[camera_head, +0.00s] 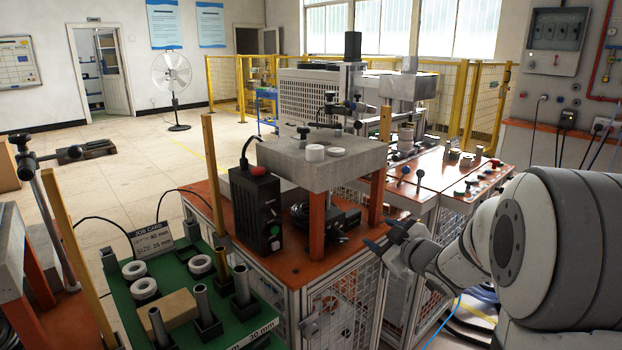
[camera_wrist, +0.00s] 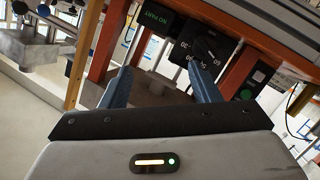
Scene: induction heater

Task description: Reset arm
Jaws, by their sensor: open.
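My gripper (camera_head: 385,238) is in the right half of the head view, in front of the right front leg of the orange-topped workbench. My arm reaches it from the right edge. In the wrist view my gripper (camera_wrist: 160,82) shows two blue fingers spread apart with nothing between them. Beyond the fingers is a dark control box (camera_wrist: 205,50) with a dial and a green label, beside orange posts. The induction heater unit (camera_head: 322,170) has a grey block top on orange legs, with white rings on it. A black control box (camera_head: 257,210) stands at its left.
A green tray table (camera_head: 178,268) with white rings, metal cylinders, a tan block and a job card stands at the lower left. A machine (camera_head: 320,95) stands behind the bench. A yellow fence (camera_head: 225,90) and a fan (camera_head: 172,75) are farther back. The floor at left is mostly clear.

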